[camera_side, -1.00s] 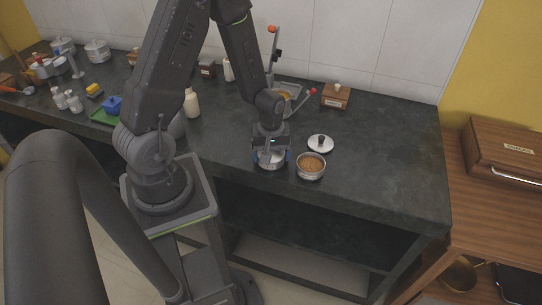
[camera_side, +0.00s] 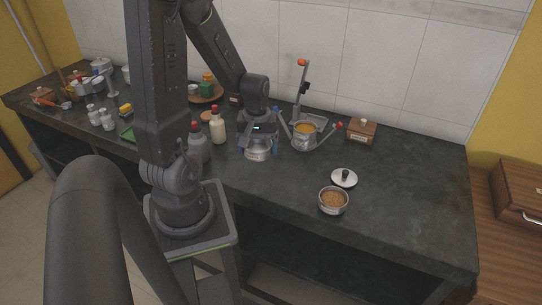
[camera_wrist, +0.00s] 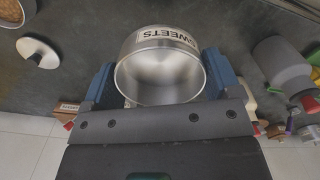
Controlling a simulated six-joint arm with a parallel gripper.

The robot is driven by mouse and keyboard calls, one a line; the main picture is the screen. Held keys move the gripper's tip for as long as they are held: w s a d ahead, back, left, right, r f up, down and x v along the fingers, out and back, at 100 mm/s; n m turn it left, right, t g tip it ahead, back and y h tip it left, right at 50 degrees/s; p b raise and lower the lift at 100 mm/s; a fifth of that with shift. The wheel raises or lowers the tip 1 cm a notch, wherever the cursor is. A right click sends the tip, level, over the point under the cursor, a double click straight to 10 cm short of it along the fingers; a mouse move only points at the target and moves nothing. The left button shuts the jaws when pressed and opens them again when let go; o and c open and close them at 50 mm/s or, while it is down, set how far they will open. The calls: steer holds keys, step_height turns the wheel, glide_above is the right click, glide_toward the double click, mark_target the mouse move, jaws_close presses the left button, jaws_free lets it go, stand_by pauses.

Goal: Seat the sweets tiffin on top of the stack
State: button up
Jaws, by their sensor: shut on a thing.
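The steel sweets tiffin (camera_side: 257,154) is held between the blue fingers of my gripper (camera_side: 258,146). In the wrist view the sweets tiffin (camera_wrist: 160,72) shows its SWEETS label and a bare steel round inside, between the fingers of my gripper (camera_wrist: 160,85). I cannot tell how high the sweets tiffin hangs above the counter.
A tin of brown food (camera_side: 333,202) and a knobbed lid (camera_side: 344,179) stand at the front right. A grey bottle (camera_side: 198,145) and a cream bottle (camera_side: 218,128) stand left of my gripper. The right counter (camera_side: 410,190) is clear.

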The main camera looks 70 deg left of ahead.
steer(key=w+a+r, duration=0.1)
steer(key=w+a, duration=0.5)
steer(key=w, duration=0.4)
steer(key=w+a+r, duration=0.1)
steer(key=w+a, duration=0.5)
steer(key=w, duration=0.5)
steer(key=shift+s+a+f, duration=0.1)
steer(key=shift+s+f, duration=0.05)
steer(key=shift+f, duration=1)
steer(key=shift+s+a+f, duration=0.1)
steer(key=shift+f, duration=1.05)
steer(key=shift+f, duration=0.65)
steer(key=o, duration=0.8)
steer(key=shift+c, duration=0.2)
step_height(320, 180, up, 6)
